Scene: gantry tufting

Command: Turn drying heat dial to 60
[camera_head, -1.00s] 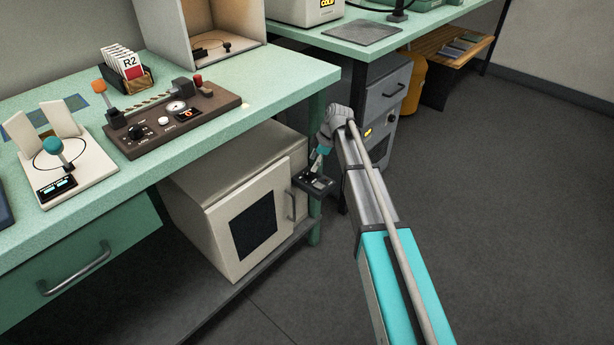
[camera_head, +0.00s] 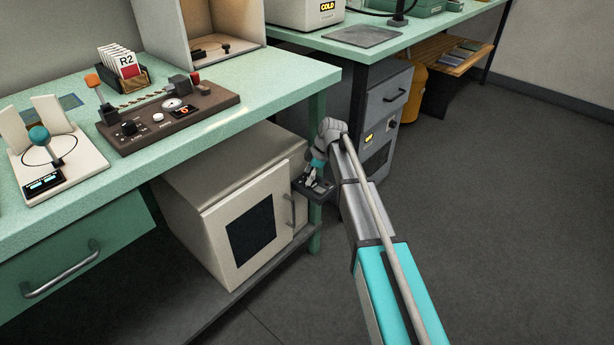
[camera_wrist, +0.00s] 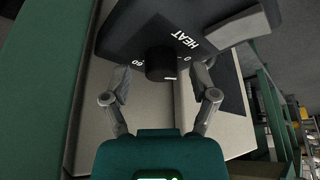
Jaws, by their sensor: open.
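The drying heat dial is a black knob (camera_wrist: 160,64) on a dark panel (camera_wrist: 150,25) marked HEAT. In the wrist view a 60 shows left of the knob and a 0 right of it. A short white mark shows on the knob's lower right, on the side of the 0. My gripper (camera_wrist: 161,75) is open, with one finger on each side of the knob; I cannot tell whether either touches it. In the head view my gripper (camera_head: 313,173) is over the small dark panel (camera_head: 322,193) beside the cream cabinet; the knob is not clear there.
The cream cabinet (camera_head: 212,228) with a dark window stands under the green bench (camera_head: 215,140), whose edge and leg (camera_head: 317,225) are close to my arm. A grey cabinet (camera_head: 386,100) stands behind my gripper. The floor on the right is clear.

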